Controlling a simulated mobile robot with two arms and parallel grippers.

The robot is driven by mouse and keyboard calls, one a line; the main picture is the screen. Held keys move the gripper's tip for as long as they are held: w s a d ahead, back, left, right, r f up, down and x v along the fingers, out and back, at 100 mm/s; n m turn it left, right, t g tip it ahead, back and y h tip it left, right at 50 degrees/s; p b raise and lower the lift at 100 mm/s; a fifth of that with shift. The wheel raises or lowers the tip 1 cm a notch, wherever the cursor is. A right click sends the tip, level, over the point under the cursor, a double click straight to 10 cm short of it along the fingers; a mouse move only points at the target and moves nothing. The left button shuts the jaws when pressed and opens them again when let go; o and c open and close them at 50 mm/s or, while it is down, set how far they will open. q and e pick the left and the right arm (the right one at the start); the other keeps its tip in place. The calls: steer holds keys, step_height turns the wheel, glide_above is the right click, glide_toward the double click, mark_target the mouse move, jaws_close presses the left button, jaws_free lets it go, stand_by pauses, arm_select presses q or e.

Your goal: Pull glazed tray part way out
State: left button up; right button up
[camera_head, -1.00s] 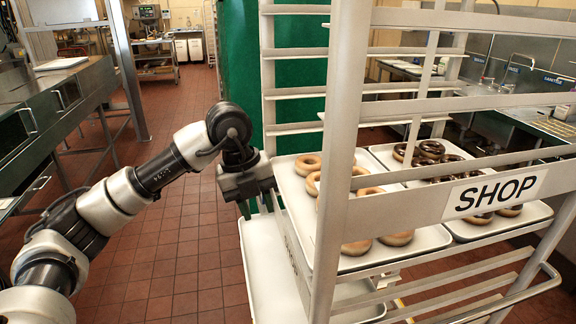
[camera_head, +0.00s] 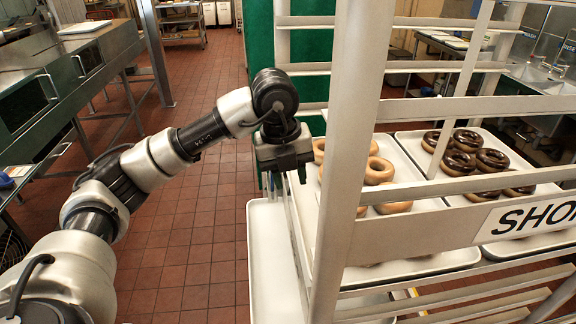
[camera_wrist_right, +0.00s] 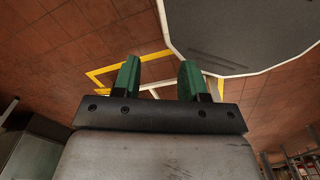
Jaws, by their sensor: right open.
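A white tray (camera_head: 451,257) with tan ring doughnuts (camera_head: 379,171) sits in the metal rack. To its right, a second white tray (camera_head: 409,142) holds dark chocolate-glazed doughnuts (camera_head: 457,162). My left gripper (camera_head: 287,180) points down at the left edge of the tan-doughnut tray. Its two green fingertips look apart, one on each side of the rim area; contact with the rim cannot be told. My right gripper (camera_wrist_right: 160,80) shows in the right wrist view, open and empty above the tiled floor.
The rack post (camera_head: 345,160) and shelf rails stand in front of the trays. An empty white tray (camera_head: 272,265) lies lower down, below my left gripper. A steel counter (camera_head: 75,75) stands on the left. The red tiled floor (camera_head: 190,240) between is clear.

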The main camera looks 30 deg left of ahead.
mark_target(296, 209)
arm_select(q)
steer(key=f, duration=0.2)
steer(key=f+p, duration=0.1)
steer(key=f, duration=0.2)
steer(key=d+f+p, duration=0.1)
steer(key=f, duration=0.2)
steer(key=shift+w, duration=0.35)
steer(key=shift+f, duration=0.5)
arm_select(e)
steer(key=shift+w+a+r, duration=0.1)
steer(key=shift+w+r, duration=0.25)
steer(key=shift+r, duration=0.25)
steer(key=shift+w+a+r, duration=0.1)
steer(key=shift+w+r, duration=0.2)
steer(key=shift+r, duration=0.3)
arm_select(q)
jaws_close()
arm_select(e)
steer(key=shift+w+d, duration=0.1)
steer(key=shift+d, duration=0.05)
